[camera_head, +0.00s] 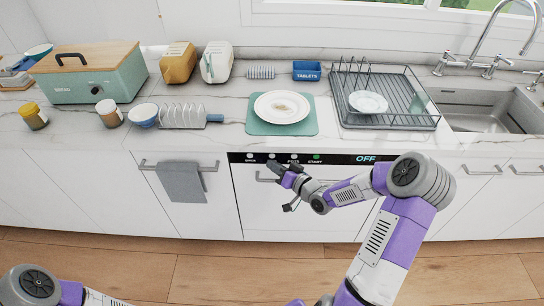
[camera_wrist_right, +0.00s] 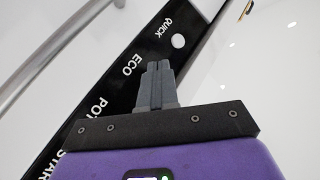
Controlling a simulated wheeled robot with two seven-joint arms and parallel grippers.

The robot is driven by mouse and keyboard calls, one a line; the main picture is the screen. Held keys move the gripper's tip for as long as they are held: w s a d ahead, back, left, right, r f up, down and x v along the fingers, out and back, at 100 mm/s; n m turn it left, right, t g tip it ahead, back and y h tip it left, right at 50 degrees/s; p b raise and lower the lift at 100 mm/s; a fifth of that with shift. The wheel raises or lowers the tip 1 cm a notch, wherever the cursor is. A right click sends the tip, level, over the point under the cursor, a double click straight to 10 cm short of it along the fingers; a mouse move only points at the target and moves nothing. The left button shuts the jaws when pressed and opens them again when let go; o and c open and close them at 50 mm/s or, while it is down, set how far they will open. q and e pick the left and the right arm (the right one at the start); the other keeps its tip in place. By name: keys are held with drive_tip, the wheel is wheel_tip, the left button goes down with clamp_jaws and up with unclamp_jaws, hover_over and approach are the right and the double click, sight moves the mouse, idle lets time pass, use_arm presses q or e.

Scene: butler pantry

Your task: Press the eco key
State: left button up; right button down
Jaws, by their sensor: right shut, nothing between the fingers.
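The black control panel (camera_head: 345,158) runs along the top of the white dishwasher front (camera_head: 270,205) under the counter. My right gripper (camera_head: 272,165) is shut and empty, with its fingertips at the panel around the ECO position. In the right wrist view, the shut fingers (camera_wrist_right: 155,68) point at the panel beside the ECO label (camera_wrist_right: 132,64). They hide the eco key there; I cannot tell whether they touch it. The white quick key (camera_wrist_right: 178,41) shows just beyond the fingertips. The green start key (camera_head: 316,157) is right of the gripper. My left gripper is out of view.
The display (camera_head: 366,158) reads OFF. A handle bar (camera_wrist_right: 40,68) runs beside the panel. A grey towel (camera_head: 181,182) hangs on the door to the left. The counter above holds a plate (camera_head: 282,107) and a dish rack (camera_head: 388,122). The floor in front is clear.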

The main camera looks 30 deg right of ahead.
drive_tip(key=shift+w+d, duration=0.1)
drive_tip(key=shift+w, duration=0.05)
idle(0.5)
drive_tip(key=shift+w+d, duration=0.15)
drive_tip(key=shift+w, duration=0.05)
drive_tip(key=shift+w+d, duration=0.2)
drive_tip(key=shift+w, duration=0.2)
idle(0.9)
drive_tip(key=shift+s, duration=0.15)
drive_tip(key=shift+s+a, duration=0.45)
drive_tip(key=shift+s, duration=0.15)
drive_tip(key=shift+s+a+p, duration=0.1)
drive_tip(key=shift+s+a, duration=0.35)
drive_tip(key=shift+s, duration=0.25)
drive_tip(key=shift+s+a+p, duration=0.15)
drive_tip(key=shift+s+a, duration=0.25)
drive_tip(key=shift+s, duration=0.35)
drive_tip(key=shift+s+a+p, duration=0.1)
drive_tip(key=shift+s+a, duration=0.35)
drive_tip(key=shift+s, duration=0.25)
